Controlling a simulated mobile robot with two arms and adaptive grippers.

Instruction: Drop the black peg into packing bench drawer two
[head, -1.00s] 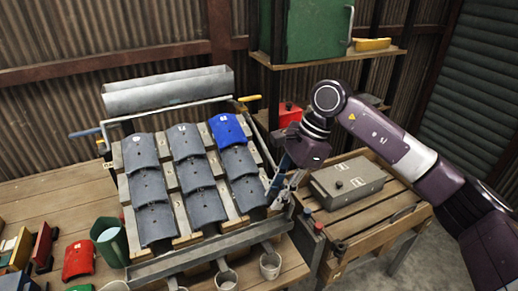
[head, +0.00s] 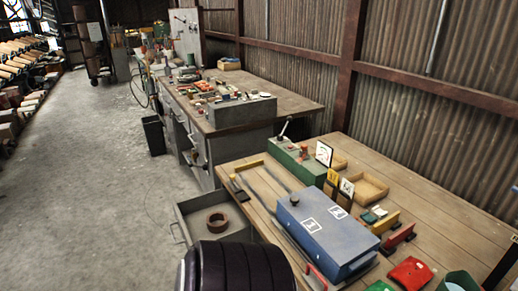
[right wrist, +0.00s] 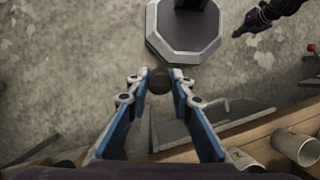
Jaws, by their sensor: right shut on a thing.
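In the right wrist view my right gripper (right wrist: 159,82) is shut on the black peg (right wrist: 159,80), seen end-on as a dark round shape between the blue fingers. The peg does not show in the head view. There, a grey drawer (head: 177,222) stands pulled out below the bench's left edge. A brown ring lies inside it; I cannot read any drawer number. A small dark arm end at the wrist view's upper right looks like my left gripper (right wrist: 250,24); its finger opening is too small to tell.
The front bench (head: 455,212) carries a blue box (head: 325,235), a green box (head: 295,160) and small trays. A second workbench stands beyond it. Open concrete floor lies left. In the wrist view, metal cups (right wrist: 297,148) and a wooden edge lie at lower right.

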